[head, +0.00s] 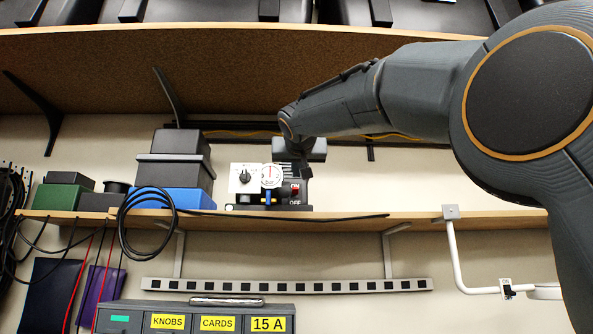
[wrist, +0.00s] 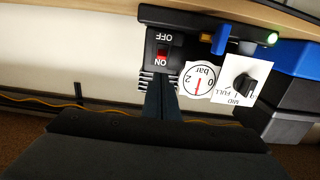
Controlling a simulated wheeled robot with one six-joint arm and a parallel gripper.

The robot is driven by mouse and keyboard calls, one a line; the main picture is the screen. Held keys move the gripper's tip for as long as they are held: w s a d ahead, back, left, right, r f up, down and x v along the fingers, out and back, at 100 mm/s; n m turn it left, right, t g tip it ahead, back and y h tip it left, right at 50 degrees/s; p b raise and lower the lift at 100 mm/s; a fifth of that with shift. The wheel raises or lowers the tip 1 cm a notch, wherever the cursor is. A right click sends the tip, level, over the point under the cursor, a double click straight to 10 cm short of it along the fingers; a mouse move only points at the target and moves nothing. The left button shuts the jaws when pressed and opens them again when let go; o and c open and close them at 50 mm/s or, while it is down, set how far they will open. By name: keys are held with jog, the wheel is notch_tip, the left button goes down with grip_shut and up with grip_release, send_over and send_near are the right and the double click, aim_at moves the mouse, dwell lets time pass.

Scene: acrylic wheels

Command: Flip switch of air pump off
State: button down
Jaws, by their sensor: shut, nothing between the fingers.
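The air pump (head: 247,196) stands on the wooden shelf. It has a white plate with a black knob, a round gauge and a black switch panel marked ON above OFF. The red switch (head: 295,192) sits between these labels. In the wrist view the pump is upside down, with the red switch (wrist: 162,55) between OFF and ON. Its tilt is too small to tell. My gripper (head: 306,173) is shut and empty, at the ON side of the switch panel. In the wrist view its fingertips (wrist: 160,84) are just beyond the ON label; contact cannot be told.
The shelf (head: 360,220) carries a black cable (head: 300,216). Left of the pump stand stacked dark boxes (head: 175,165) on a blue base. An upper shelf (head: 230,75) hangs overhead. Labelled drawers (head: 190,316) are below. The shelf right of the pump is mostly clear.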

aim_at(295, 191)
jog(key=w+p, duration=0.1)
jog(key=w, duration=0.1)
jog(key=w+p, duration=0.1)
jog(key=w, duration=0.2)
jog(key=w+p, duration=0.1)
jog(key=w, duration=0.2)
jog(key=shift+f+p, duration=0.25)
jog(key=shift+p, duration=0.05)
jog(key=shift+f+b, duration=0.2)
jog(key=shift+b, duration=0.85)
